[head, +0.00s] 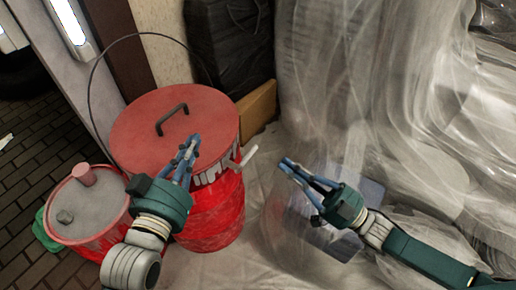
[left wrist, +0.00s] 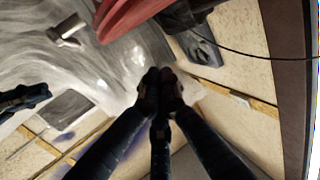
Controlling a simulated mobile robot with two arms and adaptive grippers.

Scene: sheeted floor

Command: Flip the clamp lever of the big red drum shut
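The big red drum (head: 215,215) stands upright with its red lid (head: 140,130) on and a dark handle on top. Its pale clamp lever (head: 249,156) sticks out from the rim to the right, away from the drum wall. In the left wrist view a pale piece (left wrist: 68,30), probably the lever, shows beside the red lid edge (left wrist: 128,16). My left gripper (head: 192,141) is in front of the rim, left of the lever; its fingertips meet (left wrist: 160,82) with nothing between them. My right gripper (head: 286,163) is right of the lever, apart from it, fingers together and empty.
A smaller red can (head: 90,210) with a pale top stands left of the drum, beside a green item (head: 43,232). A thin wire hoop arches over the drum. Plastic sheeting (head: 400,100) covers the right side. A dark stack (head: 228,45) and cardboard (head: 258,108) stand behind.

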